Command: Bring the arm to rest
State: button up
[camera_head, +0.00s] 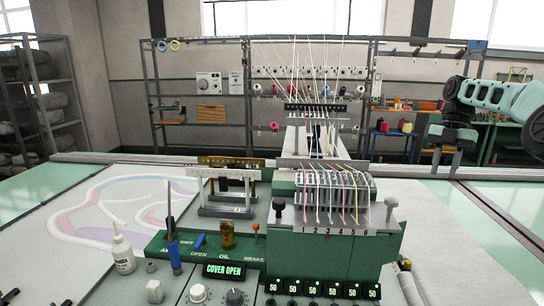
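My arm (497,97) reaches in from the right edge at the upper right. My gripper (446,163) points downward, its two dark-tipped fingers apart with a gap between them and nothing seen in it. It hangs right of the green tufting machine head (334,245), clear of it in the picture. Several coloured threads run over the numbered front of the head. The panel display (224,270) reads "COVER OPEN".
A white glue bottle (123,255), a blue-handled screwdriver (173,245) and an amber oil jar (227,236) stand near the panel. Patterned cloth (115,205) lies on the left. A thread rack (262,95) stands behind. The green table at right (500,235) looks clear.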

jog(key=s+a+f+m+t+h, duration=0.25)
jog(key=s+a+m, duration=0.45)
jog(key=a+m, duration=0.4)
jog(key=s+a+f+m+t, duration=0.1)
jog(key=s+f+m+t, duration=0.15)
jog(key=s+m, duration=0.65)
jog(key=s+a+f+m+t, duration=0.15)
jog(key=s+f+m, duration=0.35)
jog(key=s, duration=0.9)
jog(key=s+a+f+n+g+b, duration=0.1)
jog(key=s+a+f+n+b, duration=0.2)
jog(key=a, duration=0.6)
jog(key=s+a+f+n+g+b, duration=0.2)
jog(key=s+a+f+n+b, duration=0.1)
jog(key=s+a+f+b, duration=0.4)
jog(key=s+a+b, duration=0.2)
jog(key=s+b, duration=0.1)
jog(key=shift+a+f+n, duration=0.15)
jog(key=shift+a+n, duration=0.25)
